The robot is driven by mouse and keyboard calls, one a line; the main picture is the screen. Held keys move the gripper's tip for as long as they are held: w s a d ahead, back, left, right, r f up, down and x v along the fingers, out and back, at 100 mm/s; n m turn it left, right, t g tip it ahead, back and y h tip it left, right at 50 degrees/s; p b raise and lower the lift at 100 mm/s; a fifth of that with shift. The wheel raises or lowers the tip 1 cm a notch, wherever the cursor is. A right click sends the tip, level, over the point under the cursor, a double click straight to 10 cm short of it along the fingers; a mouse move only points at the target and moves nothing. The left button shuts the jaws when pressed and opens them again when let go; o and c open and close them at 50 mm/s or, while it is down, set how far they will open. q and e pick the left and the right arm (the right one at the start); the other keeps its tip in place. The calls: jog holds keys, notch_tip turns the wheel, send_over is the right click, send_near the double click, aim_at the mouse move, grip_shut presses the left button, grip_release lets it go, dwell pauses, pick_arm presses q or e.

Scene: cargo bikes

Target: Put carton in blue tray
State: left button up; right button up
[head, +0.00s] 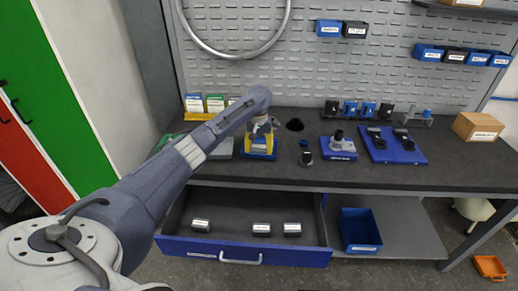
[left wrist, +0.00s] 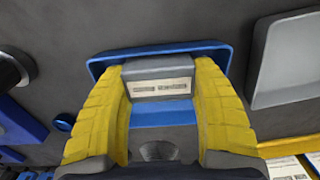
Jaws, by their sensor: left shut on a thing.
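My left gripper (head: 260,146) is over the bench, with its yellow fingers pointing down at the blue tray (head: 273,156). In the left wrist view its fingers (left wrist: 163,95) are shut on a grey carton (left wrist: 158,69) with a white printed label. The blue tray's rim (left wrist: 108,59) shows behind and around the carton, and its floor shows below it. The carton is within the tray's outline; I cannot tell whether it touches the tray floor. In the head view the fingers mostly hide the carton. My right gripper is not in view.
A grey tray (left wrist: 294,62) lies close beside the blue one. An open blue drawer (head: 244,252) below holds three similar cartons (head: 262,229). A blue bin (head: 361,246) stands on the lower shelf. Blue fixtures (head: 339,153) and a cardboard box (head: 477,127) occupy the bench's right side.

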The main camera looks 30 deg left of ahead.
aim_at(259, 146)
pick_arm(q)
jog(key=shift+f, duration=0.1)
jog(key=o, duration=1.2)
notch_tip(259, 146, up, 12)
jog(key=shift+r, duration=0.15)
